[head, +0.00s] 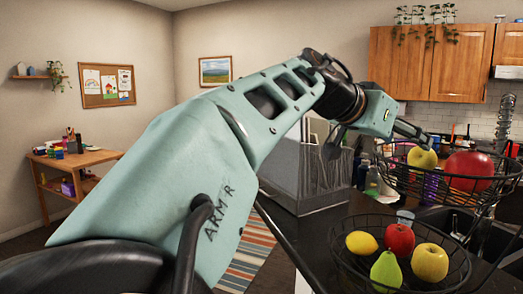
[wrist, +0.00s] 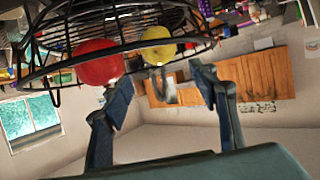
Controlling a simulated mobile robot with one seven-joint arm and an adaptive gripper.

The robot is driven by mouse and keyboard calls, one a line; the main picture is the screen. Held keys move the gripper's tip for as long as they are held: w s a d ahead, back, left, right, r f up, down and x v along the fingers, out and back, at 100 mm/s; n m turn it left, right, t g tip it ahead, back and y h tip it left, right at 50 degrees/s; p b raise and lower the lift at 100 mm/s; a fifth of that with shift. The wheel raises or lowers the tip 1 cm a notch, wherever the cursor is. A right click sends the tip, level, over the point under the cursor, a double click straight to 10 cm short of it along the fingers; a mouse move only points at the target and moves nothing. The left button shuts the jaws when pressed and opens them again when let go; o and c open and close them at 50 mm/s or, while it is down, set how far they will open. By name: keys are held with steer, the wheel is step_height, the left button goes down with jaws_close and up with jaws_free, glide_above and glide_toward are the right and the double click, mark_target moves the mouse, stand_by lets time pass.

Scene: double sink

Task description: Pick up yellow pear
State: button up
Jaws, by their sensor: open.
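The upper wire basket (head: 400,180) holds a yellow fruit (head: 422,161) and a large red fruit (head: 469,172). The wires partly hide the yellow one, and I cannot tell whether it is a pear or an apple. In the lower basket (head: 340,262) lies a pear (head: 386,270), which looks green. My gripper (head: 415,137) is open and empty, just above and left of the yellow fruit in the upper basket. In the wrist view, which is turned over, the yellow fruit (wrist: 158,47) shows beyond and between my fingertips (wrist: 162,82), with the red fruit (wrist: 98,62) to its left.
The lower basket also holds a lemon (head: 361,243), a red apple (head: 399,239) and a yellow apple (head: 430,262). A grey mesh rack (head: 305,180) stands left on the dark counter. Bottles stand behind my gripper, and the sink is at right.

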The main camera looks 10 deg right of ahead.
mark_target(419, 152)
steer(key=x, duration=0.4)
steer(key=shift+d+f, duration=0.2)
steer(key=shift+d, duration=0.15)
steer(key=shift+a+f+p+x, duration=0.1)
steer(key=shift+f+p+x, duration=0.05)
steer(key=shift+x, duration=0.75)
steer(key=shift+a+f+p+x, duration=0.1)
steer(key=shift+f+p+x, duration=0.1)
steer(key=shift+x, duration=0.7)
steer(key=shift+a+f+p+x, duration=0.1)
steer(key=shift+f+p+x, duration=0.05)
steer(key=shift+x, duration=0.7)
steer(key=shift+w+d, duration=0.1)
steer(key=shift+w, duration=0.05)
steer(key=shift+c, duration=0.6)
steer(key=shift+r, duration=0.1)
steer(key=c, duration=1)
